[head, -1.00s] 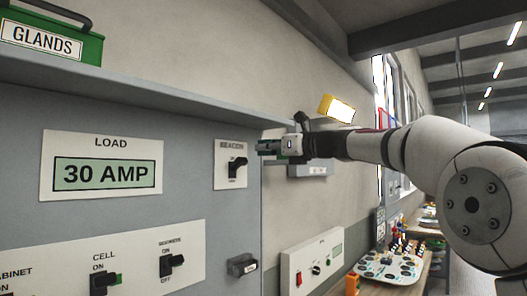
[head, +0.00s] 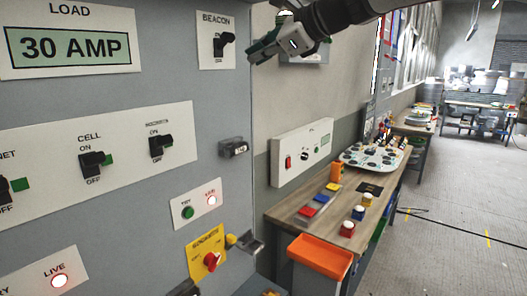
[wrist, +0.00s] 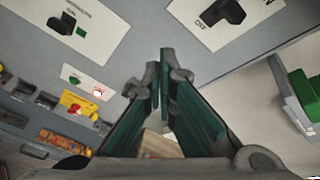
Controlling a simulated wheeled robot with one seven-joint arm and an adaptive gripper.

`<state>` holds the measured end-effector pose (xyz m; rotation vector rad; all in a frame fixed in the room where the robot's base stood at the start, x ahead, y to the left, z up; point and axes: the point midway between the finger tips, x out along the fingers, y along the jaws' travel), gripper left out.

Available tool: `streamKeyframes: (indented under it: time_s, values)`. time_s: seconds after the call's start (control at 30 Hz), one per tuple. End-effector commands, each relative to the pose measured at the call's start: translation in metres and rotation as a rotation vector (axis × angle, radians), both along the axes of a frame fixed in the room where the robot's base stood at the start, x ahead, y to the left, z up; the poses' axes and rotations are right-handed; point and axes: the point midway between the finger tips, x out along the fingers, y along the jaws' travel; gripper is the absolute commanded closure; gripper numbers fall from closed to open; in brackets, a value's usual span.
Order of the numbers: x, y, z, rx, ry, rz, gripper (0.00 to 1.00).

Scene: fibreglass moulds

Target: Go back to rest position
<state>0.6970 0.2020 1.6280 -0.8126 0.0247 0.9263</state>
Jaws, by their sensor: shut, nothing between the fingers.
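My gripper (head: 262,50) is at the top of the head view, just right of the BEACON switch (head: 224,44) and near the right edge of the grey panel (head: 150,88). Its green-lined fingers are closed together at the tips and hold nothing. The wrist view shows the same gripper (wrist: 164,55) with the fingers meeting in front of the panel. My arm reaches in from the top right.
The panel carries the CELL switch (head: 92,162), a LOAD display (head: 68,45) reading 30 AMP and a yellow plate with a red knob (head: 210,261). A wooden bench (head: 345,235) with coloured blocks and an orange bin (head: 320,256) stands right. Floor (head: 460,200) is open beyond.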

Motion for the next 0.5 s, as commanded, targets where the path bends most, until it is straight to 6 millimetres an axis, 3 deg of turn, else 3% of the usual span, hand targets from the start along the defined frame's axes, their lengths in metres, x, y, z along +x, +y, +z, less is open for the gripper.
streamKeyframes:
  time_s: [0.27,0.5]
  values:
    - [-0.099,-0.06,-0.109,-0.683,-0.218,0.206,1.0]
    - [-0.194,-0.128,-0.213,-1.204,-0.337,0.524,1.0]
